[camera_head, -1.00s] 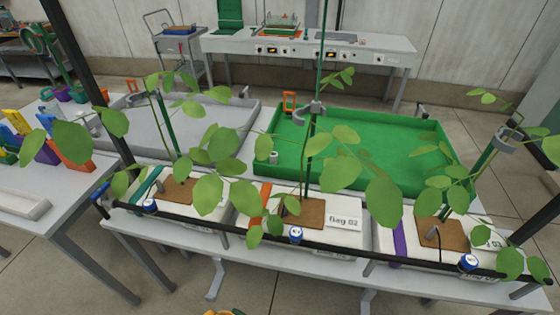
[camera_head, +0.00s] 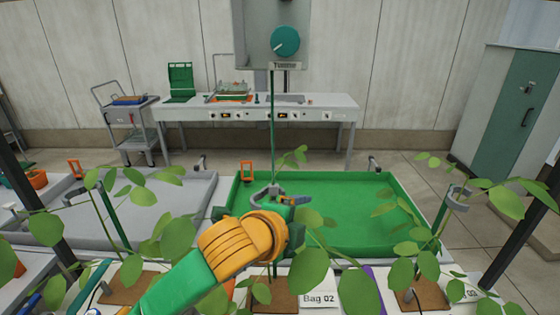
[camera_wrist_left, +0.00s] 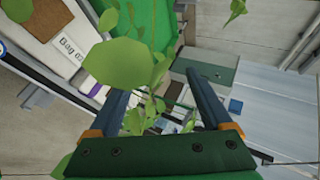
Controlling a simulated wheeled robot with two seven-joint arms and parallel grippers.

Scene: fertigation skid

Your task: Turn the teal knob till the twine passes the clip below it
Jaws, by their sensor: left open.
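The teal knob (camera_head: 285,41) is on the front of a grey box (camera_head: 246,30) high at the top centre of the head view, with a white pointer mark at its lower left. The green twine (camera_head: 273,125) runs down from the box to a grey clip (camera_head: 262,195) above the middle bag. My left gripper (camera_head: 297,200) is beside the clip, well below the knob, and partly hidden by my wrist. The left wrist view shows its two dark fingers (camera_wrist_left: 157,95) apart, with leaves around and between them. Whether it touches the clip or twine, I cannot tell. My right gripper is not seen.
Leafy plants stand around my left arm, in labelled bags such as the middle bag (camera_head: 319,300). A green tray (camera_head: 322,245) and a grey tray (camera_head: 190,222) lie behind. A back bench (camera_head: 330,115) stands at the wall. The air between clip and knob looks clear apart from the twine.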

